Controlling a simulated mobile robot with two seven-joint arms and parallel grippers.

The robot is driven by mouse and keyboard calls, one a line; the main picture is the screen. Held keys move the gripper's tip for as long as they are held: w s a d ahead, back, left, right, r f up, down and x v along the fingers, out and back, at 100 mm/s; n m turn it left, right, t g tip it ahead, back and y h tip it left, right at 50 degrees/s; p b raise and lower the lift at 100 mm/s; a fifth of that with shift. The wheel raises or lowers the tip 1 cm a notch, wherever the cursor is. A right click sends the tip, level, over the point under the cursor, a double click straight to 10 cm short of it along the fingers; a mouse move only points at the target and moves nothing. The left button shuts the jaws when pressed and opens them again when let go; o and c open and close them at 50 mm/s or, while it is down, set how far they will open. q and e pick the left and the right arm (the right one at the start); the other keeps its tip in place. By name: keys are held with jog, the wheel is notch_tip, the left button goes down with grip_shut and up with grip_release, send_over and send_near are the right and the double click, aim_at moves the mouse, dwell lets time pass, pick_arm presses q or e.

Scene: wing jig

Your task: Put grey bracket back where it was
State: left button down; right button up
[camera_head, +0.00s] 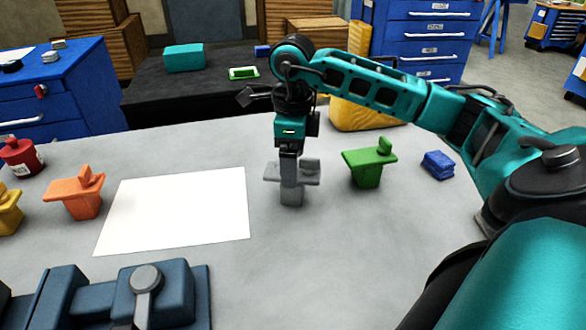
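The grey bracket (311,180) stands upright on the grey table, right of a white sheet. My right gripper (291,172) points straight down onto it, with its lower end overlapping the bracket's middle. The fingers blend with the grey bracket, so I cannot tell whether they are closed on it. The bracket's middle is partly hidden behind the gripper. My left gripper is not in view.
A green bracket (368,168) stands just right of the grey one. The white sheet (180,210) lies bare. An orange bracket (82,197), a yellow part (8,210) and a red bottle (20,157) are at left. A blue block (438,165) lies right; a dark blue fixture (65,295) stands front left.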

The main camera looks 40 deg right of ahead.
notch_tip(320, 180, up, 8)
jog(key=p, duration=0.1)
jog(key=shift+r, duration=0.2)
dwell(0.5)
